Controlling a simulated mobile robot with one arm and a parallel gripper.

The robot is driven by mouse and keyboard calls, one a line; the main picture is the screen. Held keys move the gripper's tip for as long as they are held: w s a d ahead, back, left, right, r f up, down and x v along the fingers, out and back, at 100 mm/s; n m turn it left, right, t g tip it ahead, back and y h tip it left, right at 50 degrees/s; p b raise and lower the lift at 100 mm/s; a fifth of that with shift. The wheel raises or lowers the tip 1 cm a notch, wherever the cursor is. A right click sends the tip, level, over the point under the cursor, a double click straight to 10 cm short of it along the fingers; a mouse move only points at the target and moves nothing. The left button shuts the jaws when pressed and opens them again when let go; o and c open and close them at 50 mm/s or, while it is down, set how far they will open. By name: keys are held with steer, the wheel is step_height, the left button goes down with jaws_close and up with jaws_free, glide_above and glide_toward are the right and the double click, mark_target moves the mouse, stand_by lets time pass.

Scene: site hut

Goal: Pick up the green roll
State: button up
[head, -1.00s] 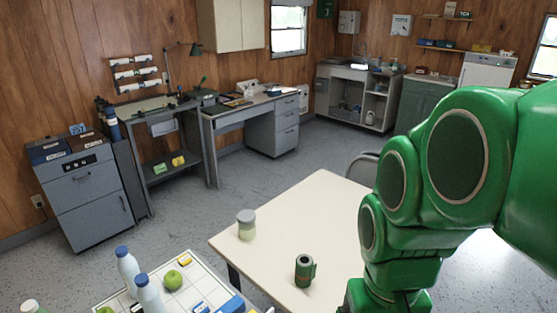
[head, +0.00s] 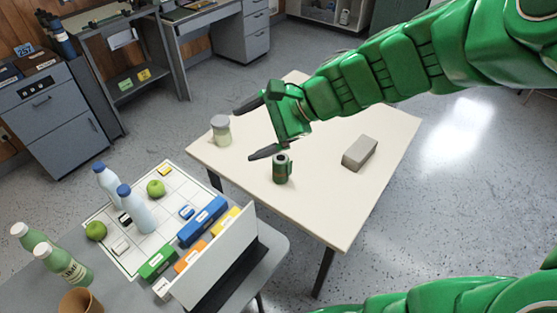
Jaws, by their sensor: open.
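The green roll (head: 281,170) stands upright on the cream table (head: 335,215), near its front left part. It is dark green, with a hole in its top. My gripper (head: 244,134) is open and empty, with its two dark fingers spread apart and pointing left. It appears above the table, between the jar and the roll. One finger shows just at the upper left of the roll; I cannot tell whether it touches it.
A lidded jar (head: 221,130) stands left of the roll, and a grey block (head: 359,153) lies to its right. A grey table (head: 52,290) at lower left holds bottles, green apples, a gridded white board (head: 108,215) and coloured boxes. The cream table's front right is clear.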

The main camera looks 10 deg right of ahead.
steer(key=w+d+m+t+y, duration=0.1)
steer(key=w+d+m+t, duration=0.3)
steer(key=w+m, duration=0.4)
steer(key=m+t+h, duration=0.1)
steer(key=m+t, duration=0.3)
steer(key=m, duration=0.3)
glide_above(286, 169)
steer(key=s+d, duration=0.2)
step_height(286, 169, down, 2)
steer(key=f, duration=3)
steer(key=shift+s+f, duration=0.2)
steer(key=shift+f, duration=0.1)
steer(key=shift+x, duration=1.25)
steer(key=shift+w+a+f, duration=0.15)
steer(key=shift+w+a, duration=0.3)
steer(key=shift+w, duration=0.3)
steer(key=shift+w+a+f, duration=0.1)
steer(key=shift+w+a, duration=0.35)
steer(key=shift+w, duration=0.3)
steer(key=shift+x, duration=0.95)
steer(key=c, duration=1.1)
steer(key=shift+c, duration=0.2)
